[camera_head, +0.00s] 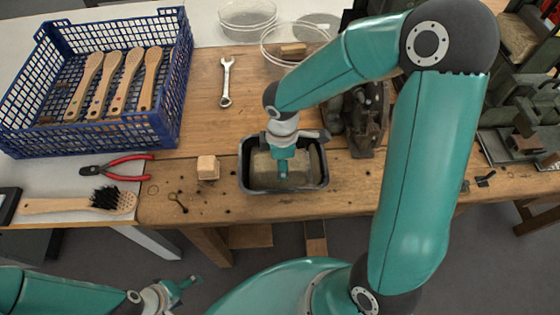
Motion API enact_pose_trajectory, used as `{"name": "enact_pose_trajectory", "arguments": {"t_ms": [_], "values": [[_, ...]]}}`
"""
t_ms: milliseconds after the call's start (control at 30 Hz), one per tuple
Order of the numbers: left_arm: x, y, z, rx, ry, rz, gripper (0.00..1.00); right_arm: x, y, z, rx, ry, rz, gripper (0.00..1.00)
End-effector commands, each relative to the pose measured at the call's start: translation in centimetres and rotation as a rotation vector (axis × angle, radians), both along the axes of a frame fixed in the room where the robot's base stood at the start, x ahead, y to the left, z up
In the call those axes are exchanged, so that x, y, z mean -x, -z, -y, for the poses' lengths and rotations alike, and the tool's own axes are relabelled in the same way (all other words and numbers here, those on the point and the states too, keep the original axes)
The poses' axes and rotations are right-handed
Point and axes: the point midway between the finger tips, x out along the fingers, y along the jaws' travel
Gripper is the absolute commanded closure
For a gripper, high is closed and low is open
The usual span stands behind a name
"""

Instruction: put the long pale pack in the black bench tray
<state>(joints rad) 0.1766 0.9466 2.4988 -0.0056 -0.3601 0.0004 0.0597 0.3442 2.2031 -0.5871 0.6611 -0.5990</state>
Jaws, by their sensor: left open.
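The black bench tray (244,178) stands on the wooden bench near its front edge. A long pale shape, which looks like the pale pack (263,172), lies across the inside of the tray, its middle hidden by my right gripper. My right gripper (283,173) points down into the tray over this pack; its fingers are seen from above, and I cannot tell whether they grip it. My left gripper (180,290) is open and empty at the lower left, in front of the bench and well away from the tray.
A blue crate (95,140) holds several wooden brush handles. Red pliers (125,165), a black-bristled brush (80,204), a small wooden block (208,168) and a wrench (226,82) lie left of the tray. A hand plane (368,120) is close behind it at right. Clear bowls (247,18) stand behind.

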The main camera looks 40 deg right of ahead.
Motion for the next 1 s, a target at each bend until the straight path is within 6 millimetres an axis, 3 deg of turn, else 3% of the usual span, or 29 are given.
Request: {"name": "enact_pose_trajectory", "arguments": {"t_ms": [267, 733, 1000], "values": [[0.0, -0.5, 0.0, 0.000, 0.000, 0.000, 0.22, -0.1, -1.8, 0.0, 0.002, 0.000, 0.005, 0.32], [0.0, -1.3, 0.0, 0.000, 0.000, 0.000, 0.22, -0.2, -10.5, 0.0, 0.000, 0.000, 0.004, 0.32], [0.0, -1.4, 0.0, 0.000, 0.000, 0.000, 0.22, -0.1, -12.3, 0.0, 0.001, -0.002, 0.001, 0.32]]}}
